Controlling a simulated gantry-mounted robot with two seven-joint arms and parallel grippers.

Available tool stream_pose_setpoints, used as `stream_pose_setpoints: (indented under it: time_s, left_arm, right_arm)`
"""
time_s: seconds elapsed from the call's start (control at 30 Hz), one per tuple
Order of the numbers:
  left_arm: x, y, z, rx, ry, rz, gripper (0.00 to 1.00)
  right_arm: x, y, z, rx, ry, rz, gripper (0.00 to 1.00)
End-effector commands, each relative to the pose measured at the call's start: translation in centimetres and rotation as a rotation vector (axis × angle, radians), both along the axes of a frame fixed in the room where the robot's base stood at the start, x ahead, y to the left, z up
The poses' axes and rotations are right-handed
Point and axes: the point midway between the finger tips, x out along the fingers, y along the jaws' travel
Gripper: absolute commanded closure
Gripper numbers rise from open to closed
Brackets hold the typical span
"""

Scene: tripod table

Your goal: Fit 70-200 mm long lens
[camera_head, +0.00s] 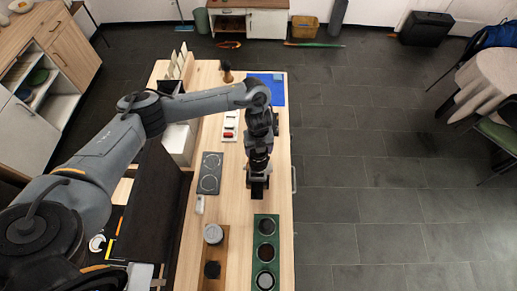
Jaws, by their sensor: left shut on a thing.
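My left gripper (260,162) reaches down over the right side of the wooden table (229,211). It is shut on a small black thing (259,188), mostly hidden by the gripper; I cannot tell whether it is the long lens. A green holder (255,238) with three round places stands at the near right of the table, apart from the gripper. A grey cylinder (213,234) and a black cylinder (212,269) stand on a brown wooden strip (219,251) to its left. No camera body can be made out for sure. My right gripper is not in view.
A dark grey plate with two rings (209,173) and a small white item (199,205) lie left of the gripper. A white tray with red pieces (230,125) and a blue mat (277,91) are farther back. Open floor (360,180) lies to the right.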

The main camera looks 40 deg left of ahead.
Motion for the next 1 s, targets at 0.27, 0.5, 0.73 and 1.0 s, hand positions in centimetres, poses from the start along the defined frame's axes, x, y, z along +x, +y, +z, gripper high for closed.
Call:
stream_pose_setpoints:
  time_s: [0.27,0.5,0.73,1.0]
  left_arm:
    - [-0.1,0.2,-0.6,0.005,0.0,-0.165,0.6]
    - [-0.1,0.2,-0.5,0.005,0.001,-0.198,0.6]
    - [-0.1,0.2,-0.6,0.006,0.001,-0.207,0.6]
    - [-0.1,0.1,-0.4,0.003,0.001,-0.224,0.0]
  right_arm:
    - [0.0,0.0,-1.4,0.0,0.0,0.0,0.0]
    - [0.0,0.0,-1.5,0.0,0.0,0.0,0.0]
    - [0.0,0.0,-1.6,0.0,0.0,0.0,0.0]
    - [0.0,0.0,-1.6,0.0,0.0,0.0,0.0]
